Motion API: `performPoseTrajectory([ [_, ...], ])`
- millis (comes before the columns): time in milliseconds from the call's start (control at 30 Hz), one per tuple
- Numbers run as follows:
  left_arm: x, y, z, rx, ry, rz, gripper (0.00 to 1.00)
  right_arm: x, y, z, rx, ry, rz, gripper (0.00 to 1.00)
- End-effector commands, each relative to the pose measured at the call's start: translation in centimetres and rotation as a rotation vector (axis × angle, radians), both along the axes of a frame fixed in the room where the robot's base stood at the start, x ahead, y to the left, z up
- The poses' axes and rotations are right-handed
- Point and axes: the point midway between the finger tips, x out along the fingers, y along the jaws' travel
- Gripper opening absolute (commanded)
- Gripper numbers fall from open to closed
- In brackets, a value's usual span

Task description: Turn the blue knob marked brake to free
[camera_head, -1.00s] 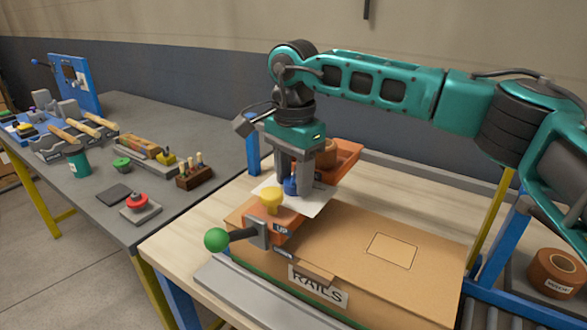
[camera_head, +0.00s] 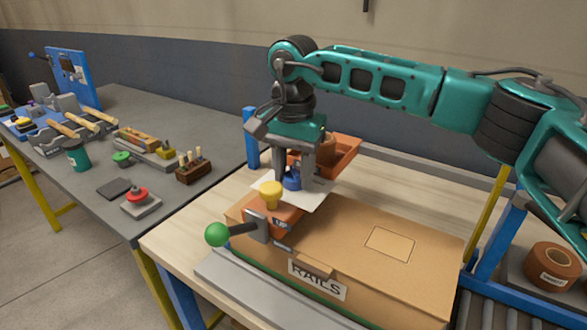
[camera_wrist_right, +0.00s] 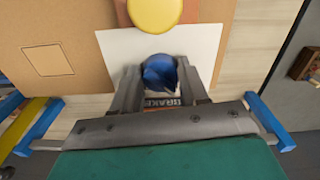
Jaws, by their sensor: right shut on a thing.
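The blue knob (camera_head: 292,180) stands on the white plate (camera_head: 322,190) behind the orange block on the bench. In the right wrist view the blue knob (camera_wrist_right: 160,74) sits between the two fingers, above a label reading BRAKE (camera_wrist_right: 161,102). My right gripper (camera_head: 296,180) points down from above and is shut on the knob; it also shows in the right wrist view (camera_wrist_right: 160,78). The fingers hide part of the knob, and I cannot read its setting. My left gripper is not in view.
A yellow knob (camera_head: 271,192) and a lever with a green ball (camera_head: 217,234) stand close in front. The RAILS carton (camera_head: 400,280) lies to the right. An orange bin (camera_head: 343,152) is behind. A grey table (camera_head: 140,115) with tools is at the left.

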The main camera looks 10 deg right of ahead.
Motion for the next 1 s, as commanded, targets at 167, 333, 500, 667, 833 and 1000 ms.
performPoseTrajectory([
  [167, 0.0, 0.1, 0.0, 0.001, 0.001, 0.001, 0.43, -0.1, 0.0, -0.1, 0.000, 0.001, 0.004, 0.44],
  [333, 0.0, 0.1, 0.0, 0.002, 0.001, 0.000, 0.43, -0.1, 0.0, -0.1, 0.000, 0.001, 0.002, 0.61],
  [500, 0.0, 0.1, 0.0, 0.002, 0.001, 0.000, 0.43, 0.0, 0.0, 0.0, 0.000, 0.001, 0.001, 0.69],
  [667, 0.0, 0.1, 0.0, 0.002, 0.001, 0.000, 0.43, 0.0, 0.0, 0.1, 0.001, 0.001, 0.000, 0.69],
  [833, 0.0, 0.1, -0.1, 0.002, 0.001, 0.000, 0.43, 0.0, 0.1, 1.6, 0.002, -0.002, 0.000, 0.69],
  [1000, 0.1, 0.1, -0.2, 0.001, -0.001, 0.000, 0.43, 0.0, 0.1, 5.2, 0.002, -0.004, -0.001, 0.69],
])
